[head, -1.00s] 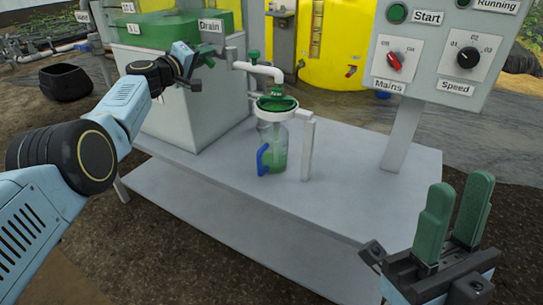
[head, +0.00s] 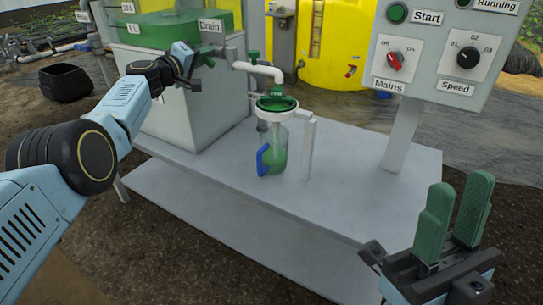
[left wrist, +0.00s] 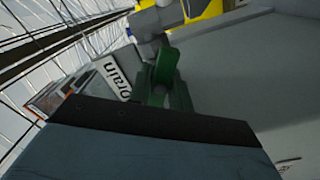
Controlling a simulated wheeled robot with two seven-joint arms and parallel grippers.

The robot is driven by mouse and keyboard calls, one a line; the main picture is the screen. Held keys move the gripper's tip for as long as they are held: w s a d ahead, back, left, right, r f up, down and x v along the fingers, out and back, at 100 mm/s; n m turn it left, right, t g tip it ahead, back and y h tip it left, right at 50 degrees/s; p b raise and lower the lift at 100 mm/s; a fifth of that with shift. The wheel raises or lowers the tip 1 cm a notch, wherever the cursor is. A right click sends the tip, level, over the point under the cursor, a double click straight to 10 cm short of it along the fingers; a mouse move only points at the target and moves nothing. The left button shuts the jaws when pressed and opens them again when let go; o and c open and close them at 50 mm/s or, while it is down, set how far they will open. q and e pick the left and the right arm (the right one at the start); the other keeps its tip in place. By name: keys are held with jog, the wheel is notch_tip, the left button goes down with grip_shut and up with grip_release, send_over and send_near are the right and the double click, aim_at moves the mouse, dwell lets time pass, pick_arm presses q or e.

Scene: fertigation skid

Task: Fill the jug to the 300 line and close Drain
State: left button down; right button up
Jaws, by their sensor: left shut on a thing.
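The clear jug (head: 274,152) with a blue handle stands upright on the bench under the white spout (head: 262,70). It holds green liquid; its line marks are too small to read. A green-topped ring (head: 277,104) sits above its mouth. The Drain label (head: 211,26) is on the tank's front, above the valve. My left gripper (head: 203,60) is at the valve, shut on the green Drain handle, which the wrist partly hides; green also shows in the left wrist view (left wrist: 166,75). My right gripper (head: 461,185) is open and empty, its green fingers apart, at the lower right.
The control panel (head: 440,50) with Start, Mains and Speed stands at the back right on a post. A white post (head: 308,150) stands right of the jug. The grey bench (head: 350,195) is clear to the right. A yellow tank (head: 335,45) stands behind.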

pick_arm(q)
jog(key=shift+f, duration=0.2)
jog(key=m+b, duration=0.1)
jog(key=b, duration=0.1)
jog(key=m+b, duration=0.1)
jog(key=shift+f+b, duration=0.25)
jog(key=shift+b, duration=0.15)
jog(key=shift+d+r+m, duration=0.1)
jog(key=shift+m, duration=0.8)
jog(key=shift+r+m, duration=0.2)
jog(key=shift+m, duration=1.2)
jog(key=c, duration=2.2)
grip_release()
jog(key=m, duration=0.6)
jog(key=c, duration=1.2)
grip_release()
jog(key=shift+c, duration=0.2)
jog(key=shift+r, duration=0.1)
